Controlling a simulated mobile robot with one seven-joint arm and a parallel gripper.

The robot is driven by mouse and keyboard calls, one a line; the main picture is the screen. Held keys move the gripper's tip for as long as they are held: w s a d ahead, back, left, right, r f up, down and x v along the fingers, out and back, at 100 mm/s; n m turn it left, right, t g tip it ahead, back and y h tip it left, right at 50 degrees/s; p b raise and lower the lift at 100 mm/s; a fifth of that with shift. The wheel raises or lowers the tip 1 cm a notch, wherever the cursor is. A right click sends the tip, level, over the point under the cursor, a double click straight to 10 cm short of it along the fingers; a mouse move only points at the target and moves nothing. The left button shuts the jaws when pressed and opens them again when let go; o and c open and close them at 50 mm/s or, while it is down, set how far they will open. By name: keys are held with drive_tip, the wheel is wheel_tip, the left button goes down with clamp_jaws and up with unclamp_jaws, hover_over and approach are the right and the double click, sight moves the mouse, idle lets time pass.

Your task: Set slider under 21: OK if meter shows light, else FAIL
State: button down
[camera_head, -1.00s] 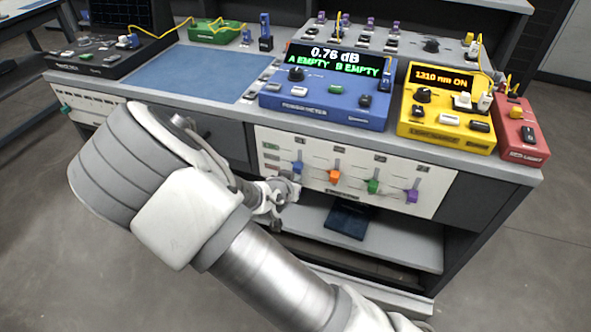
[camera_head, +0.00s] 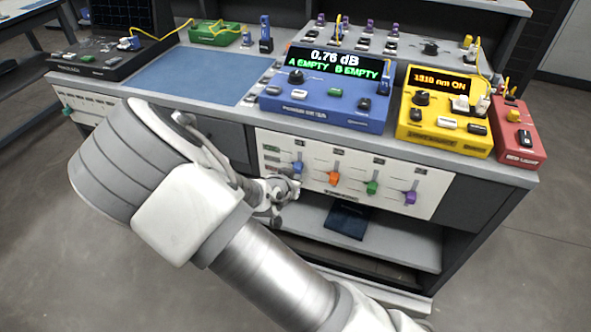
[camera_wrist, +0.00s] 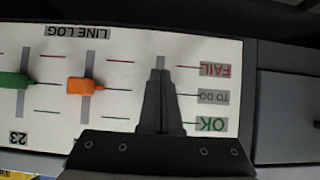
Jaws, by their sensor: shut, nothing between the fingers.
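The slider panel (camera_head: 430,180) on the bench front has a row of coloured sliders. The blue slider (camera_head: 298,167), nearest the OK, TO DO and FAIL labels, looks level with the middle mark in the head view. The orange slider (camera_wrist: 82,86) also sits at its middle mark. My gripper (camera_wrist: 160,75) is shut and empty, in front of the column nearest the labels; it hides the blue slider and most of its track in the wrist view. I cannot tell whether they touch. The blue power meter (camera_head: 325,100) reads 0.76 dB, with A EMPTY and B EMPTY.
The green slider (camera_head: 372,188) and purple slider (camera_head: 410,198) are to the right. The yellow light source (camera_head: 443,120) reads 1310 nm ON. A red light unit (camera_head: 517,135) stands beside it. An open shelf (camera_head: 400,245) lies below the panel.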

drive_tip(key=shift+r+p, duration=1)
drive_tip(key=shift+r, duration=0.15)
drive_tip(key=shift+f, duration=0.15)
drive_tip(key=shift+f+b, duration=0.4)
drive_tip(key=shift+f, duration=0.1)
drive_tip(key=s+a+p, duration=0.2)
drive_tip(key=s, duration=0.4)
drive_tip(key=shift+s+a+p, duration=0.2)
drive_tip(key=shift+s+p, duration=0.1)
drive_tip(key=shift+p, duration=0.1)
